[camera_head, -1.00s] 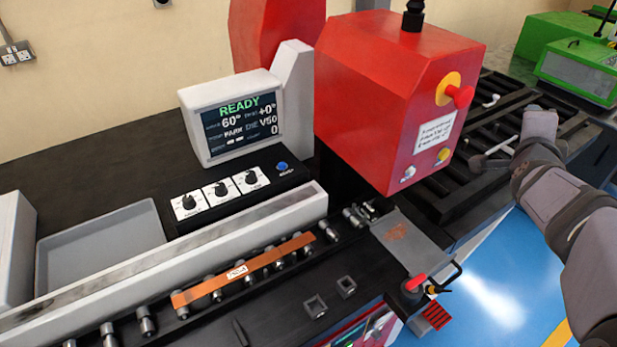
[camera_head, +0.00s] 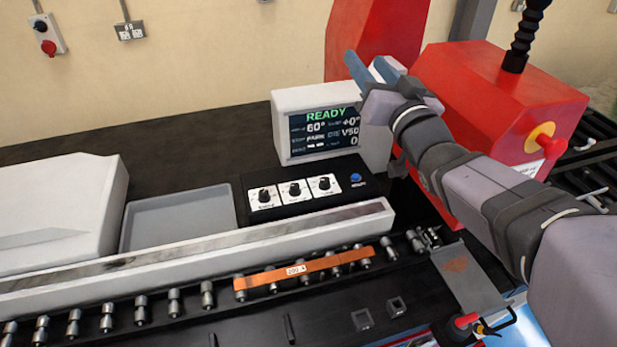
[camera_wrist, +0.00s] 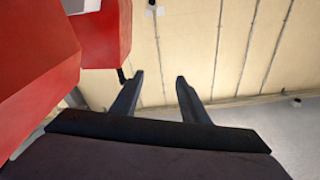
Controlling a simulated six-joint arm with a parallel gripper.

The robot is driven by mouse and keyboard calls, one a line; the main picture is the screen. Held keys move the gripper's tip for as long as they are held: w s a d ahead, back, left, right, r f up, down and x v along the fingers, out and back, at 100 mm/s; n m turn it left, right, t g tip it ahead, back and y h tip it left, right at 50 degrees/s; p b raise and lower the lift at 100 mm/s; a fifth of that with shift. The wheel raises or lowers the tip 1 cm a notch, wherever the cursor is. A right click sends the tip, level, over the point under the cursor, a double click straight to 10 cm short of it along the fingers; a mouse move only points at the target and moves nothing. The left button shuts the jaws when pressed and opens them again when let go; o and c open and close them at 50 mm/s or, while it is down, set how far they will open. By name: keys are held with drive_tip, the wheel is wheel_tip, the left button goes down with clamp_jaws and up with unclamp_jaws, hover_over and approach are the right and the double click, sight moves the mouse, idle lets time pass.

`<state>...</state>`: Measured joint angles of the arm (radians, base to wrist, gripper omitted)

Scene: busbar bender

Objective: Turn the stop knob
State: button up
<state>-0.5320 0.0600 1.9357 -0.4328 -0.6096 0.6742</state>
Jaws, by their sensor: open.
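Three knobs sit in a row on a black control box, each black on a white dial plate: a left knob (camera_head: 264,195), a middle knob (camera_head: 295,188) and a right knob (camera_head: 324,183). Their labels are too small to read, so I cannot tell which is the stop knob. A blue button (camera_head: 356,177) is to their right. My gripper (camera_head: 372,66) is raised in front of the display's upper right corner, above and to the right of the knobs, fingers pointing up and left. In the wrist view my gripper (camera_wrist: 155,92) is open and empty, facing the wall.
The display (camera_head: 325,130) reads READY, 60°, +0°. The red machine head (camera_head: 500,100) stands right, close to my arm. A grey tray (camera_head: 178,220) lies left of the control box. An orange strip (camera_head: 300,270) labelled 200 rests on the rollers in front.

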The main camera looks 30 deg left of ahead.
drive_tip(key=s+a+f+n+g, duration=0.25)
drive_tip(key=a+f, duration=0.25)
drive_tip(key=f, duration=0.3)
drive_tip(key=n+g+h, duration=0.1)
drive_tip(key=n+g, duration=0.4)
drive_tip(key=g, duration=0.1)
approach(296, 187)
drive_tip(key=shift+w+a+f, duration=0.1)
drive_tip(key=shift+w+a, duration=0.15)
drive_tip(key=shift+a, duration=0.4)
drive_tip(key=shift+p+x, duration=0.8)
drive_tip(key=shift+x, duration=2.85)
drive_tip(key=shift+f, duration=0.1)
drive_tip(key=shift+c, duration=0.6)
drive_tip(key=c, duration=0.9)
